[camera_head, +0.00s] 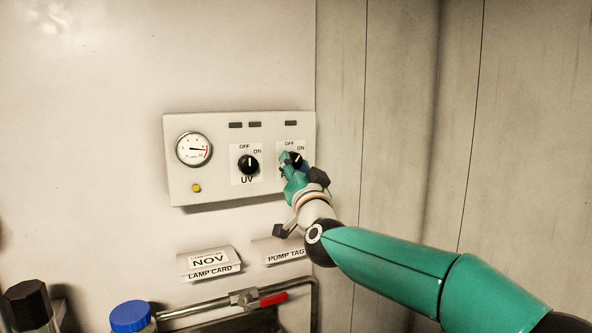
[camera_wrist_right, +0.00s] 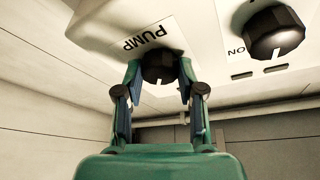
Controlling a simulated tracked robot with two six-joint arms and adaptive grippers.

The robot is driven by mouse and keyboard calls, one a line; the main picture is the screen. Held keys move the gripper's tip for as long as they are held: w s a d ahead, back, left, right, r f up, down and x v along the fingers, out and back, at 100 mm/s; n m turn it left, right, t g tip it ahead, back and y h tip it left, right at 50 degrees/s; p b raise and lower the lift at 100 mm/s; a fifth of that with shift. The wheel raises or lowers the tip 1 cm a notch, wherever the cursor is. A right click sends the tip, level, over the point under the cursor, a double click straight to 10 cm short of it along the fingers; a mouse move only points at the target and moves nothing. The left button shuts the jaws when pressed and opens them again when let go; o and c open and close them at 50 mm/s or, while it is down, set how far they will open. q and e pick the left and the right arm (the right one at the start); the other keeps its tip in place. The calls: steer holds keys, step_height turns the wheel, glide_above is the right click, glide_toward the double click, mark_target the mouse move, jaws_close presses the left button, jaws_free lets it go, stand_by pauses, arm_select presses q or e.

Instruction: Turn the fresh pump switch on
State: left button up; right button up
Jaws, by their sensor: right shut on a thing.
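The pump switch is a black round knob (camera_head: 297,159) at the right end of the cream control panel (camera_head: 222,194). OFF shows above it and ON to its upper right. My right gripper (camera_head: 291,163) reaches in from the lower right and covers part of the knob. In the right wrist view the two fingers (camera_wrist_right: 159,76) are closed around the sides of the knob (camera_wrist_right: 158,66). Its white mark points away from the PUMP label (camera_wrist_right: 146,35), seen upside down there. My left gripper is not in view.
The black UV knob (camera_head: 248,165) is left of the pump switch, with a gauge (camera_head: 194,149) beyond it. Below are a lamp card (camera_head: 210,263), a pump tag (camera_head: 283,252), a pipe with a red valve handle (camera_head: 273,298) and a blue-capped bottle (camera_head: 131,317). Bare wall panels stand right.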

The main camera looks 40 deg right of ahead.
steer(key=m+g+p, duration=0.1)
steer(key=m, duration=0.2)
steer(key=m+g+h+p, duration=0.1)
steer(key=m, duration=0.2)
steer(key=shift+a+r, duration=0.1)
steer(key=shift+r, duration=0.05)
stand_by(0.4)
steer(key=o, duration=1.1)
steer(key=shift+o, duration=0.2)
steer(key=v, duration=1.2)
steer(key=shift+w+a, duration=0.1)
steer(key=shift+w, duration=0.05)
